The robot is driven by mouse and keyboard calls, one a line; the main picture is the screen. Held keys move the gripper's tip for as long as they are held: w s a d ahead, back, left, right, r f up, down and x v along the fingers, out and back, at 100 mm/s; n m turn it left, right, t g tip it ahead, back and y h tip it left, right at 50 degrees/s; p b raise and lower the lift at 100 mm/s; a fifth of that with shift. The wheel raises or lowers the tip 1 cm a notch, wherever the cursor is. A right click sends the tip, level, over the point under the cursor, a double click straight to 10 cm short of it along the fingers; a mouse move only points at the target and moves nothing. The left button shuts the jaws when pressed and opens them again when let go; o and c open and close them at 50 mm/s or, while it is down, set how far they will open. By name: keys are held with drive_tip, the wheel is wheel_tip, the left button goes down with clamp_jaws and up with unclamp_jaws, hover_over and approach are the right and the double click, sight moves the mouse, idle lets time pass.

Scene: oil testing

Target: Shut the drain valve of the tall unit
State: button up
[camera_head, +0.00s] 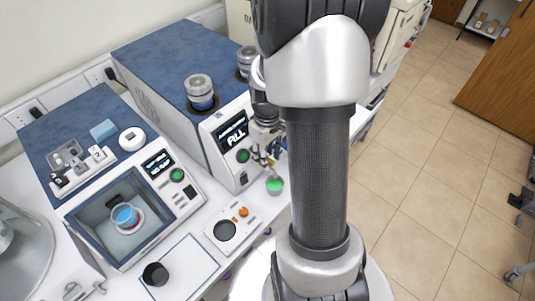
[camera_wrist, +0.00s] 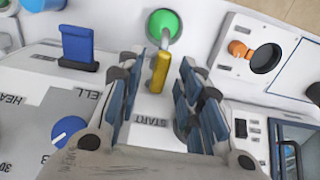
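The tall unit (camera_head: 160,72) is a white box with a blue top and a lit display, left of my arm in the head view. Its drain valve has a yellow handle (camera_wrist: 159,72), seen in the wrist view between my finger pads, with a grey spout behind it. A cup of green liquid (camera_head: 274,186) stands below the spout; it also shows in the wrist view (camera_wrist: 163,24). My gripper (camera_wrist: 173,84) is open, with a finger on each side of the handle and visible gaps. In the head view my arm hides much of my gripper.
A lower blue-topped unit (camera_head: 92,118) with an open bath stands to the left. A small white device with a dark round plate (camera_head: 225,230) is at the bench front, near a black cup (camera_head: 155,274). Tiled floor (camera_head: 425,170) lies open at right.

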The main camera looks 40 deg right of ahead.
clamp_jaws()
drive_tip(key=shift+m, duration=0.3)
idle(0.3)
drive_tip(key=m, duration=0.3)
drive_tip(key=shift+r, duration=0.1)
drive_tip(key=m, duration=0.5)
drive_tip(key=shift+p, duration=0.3)
drive_tip(key=m, duration=0.4)
drive_tip(key=shift+w+m, duration=0.1)
drive_tip(key=shift+m, duration=2.5)
unclamp_jaws()
